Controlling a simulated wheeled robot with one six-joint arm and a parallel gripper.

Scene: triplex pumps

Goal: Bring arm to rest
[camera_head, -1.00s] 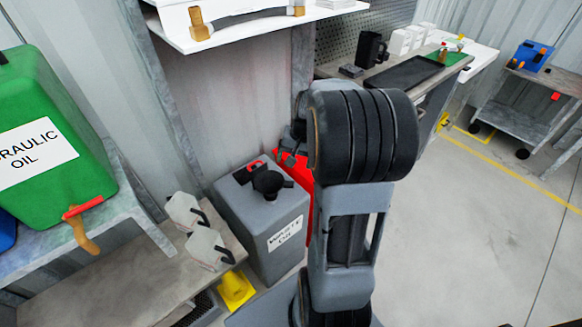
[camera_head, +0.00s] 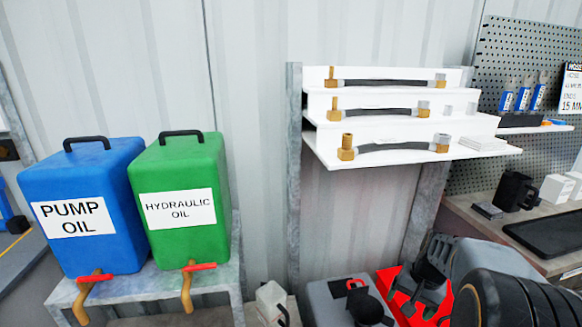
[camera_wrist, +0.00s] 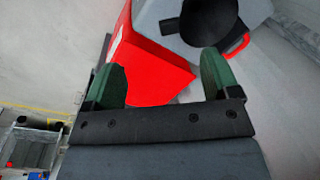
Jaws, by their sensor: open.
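My gripper (camera_wrist: 162,82) is open in the wrist view, with its two green fingertips well apart and nothing between them. A red container (camera_wrist: 150,65) lies beyond the fingertips. The grey waste oil can (camera_wrist: 185,40) with its black funnel is just past it; I cannot tell the exact gap. In the head view my arm (camera_head: 500,285) is folded at the lower right, in front of the red container (camera_head: 395,290) and right of the grey can (camera_head: 322,300).
A blue pump oil tank (camera_head: 85,180) and a green hydraulic oil tank (camera_head: 180,170) stand on a rack at left. White shelves (camera_head: 320,150) hold several hoses.

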